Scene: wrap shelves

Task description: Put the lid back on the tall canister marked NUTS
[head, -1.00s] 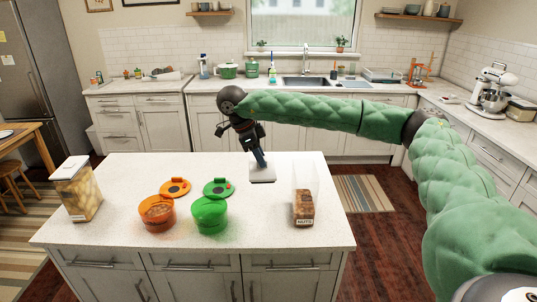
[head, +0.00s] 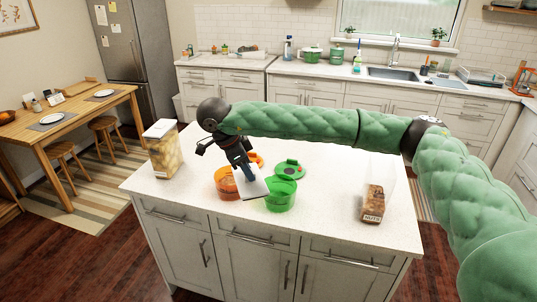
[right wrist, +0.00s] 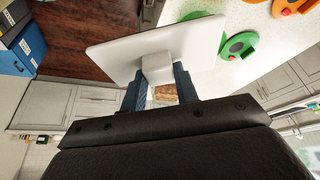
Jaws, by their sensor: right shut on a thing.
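The tall clear canister marked NUTS (head: 374,203) stands upright and open on the right part of the island, with brown nuts in its lower part. My right gripper (head: 249,177) is shut on the white square lid (head: 253,189), which is tilted and held in front of the orange and green bowls in the head view. In the right wrist view the blue fingers (right wrist: 160,88) grip the knob of the lid (right wrist: 110,50). Something brown shows between the fingers, too small to name surely. My left gripper is not in view.
An orange bowl (head: 224,187) and a green bowl (head: 281,195) stand close to the held lid. A green lid (head: 290,169) lies behind them. A tall canister with a white lid (head: 163,150) stands at the left. The island top (head: 330,190) is clear between green bowl and NUTS canister.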

